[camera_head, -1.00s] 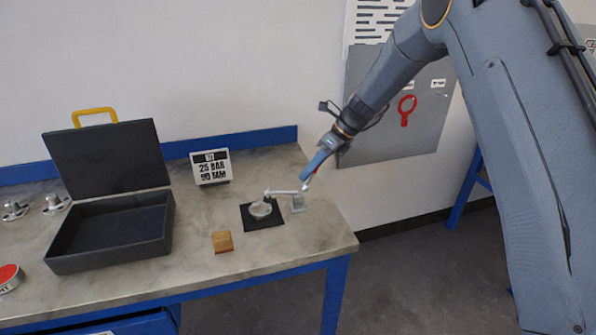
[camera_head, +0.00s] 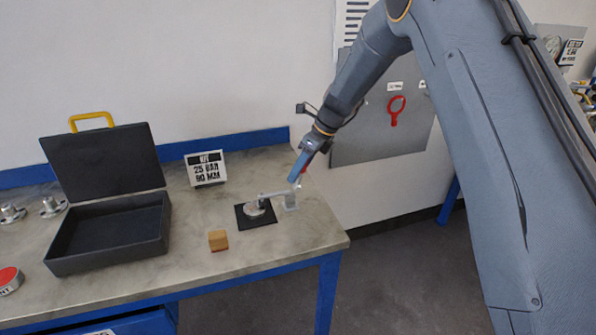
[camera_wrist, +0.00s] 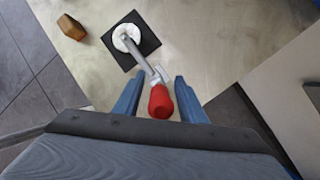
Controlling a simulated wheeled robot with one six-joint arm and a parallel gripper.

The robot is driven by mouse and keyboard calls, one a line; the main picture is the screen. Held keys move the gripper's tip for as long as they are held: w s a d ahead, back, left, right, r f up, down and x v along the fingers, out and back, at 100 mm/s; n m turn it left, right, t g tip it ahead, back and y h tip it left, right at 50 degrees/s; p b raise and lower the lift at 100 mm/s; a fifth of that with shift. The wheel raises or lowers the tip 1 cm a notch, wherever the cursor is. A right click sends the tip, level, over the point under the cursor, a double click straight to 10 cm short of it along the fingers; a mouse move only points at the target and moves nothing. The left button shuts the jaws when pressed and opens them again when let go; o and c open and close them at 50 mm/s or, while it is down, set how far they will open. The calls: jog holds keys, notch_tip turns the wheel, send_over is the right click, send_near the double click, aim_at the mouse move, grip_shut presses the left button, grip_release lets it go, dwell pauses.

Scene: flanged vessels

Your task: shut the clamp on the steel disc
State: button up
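The steel disc (camera_head: 254,209) lies on a black square mat (camera_head: 262,219) on the bench; it also shows in the wrist view (camera_wrist: 127,35). The clamp (camera_head: 290,203) stands at the mat's right side, and its grey bar (camera_wrist: 140,54) reaches over the disc. I cannot tell whether the bar's tip presses on the disc. The clamp's red handle (camera_wrist: 160,102) points up towards the wrist camera. My gripper (camera_wrist: 158,84) has its two blue fingers apart, one on each side of the handle, with gaps showing. In the head view my gripper (camera_head: 297,178) is just above the clamp.
A wooden block (camera_head: 218,241) lies in front of the mat. An open dark case (camera_head: 108,235) and a sign (camera_head: 206,168) stand to the left. Flanged metal parts (camera_head: 52,206) and a red-topped disc (camera_head: 9,280) are at far left. The bench's right edge is close to the clamp.

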jog(key=shift+b+v, duration=1.3)
jog(key=shift+v, duration=2.6)
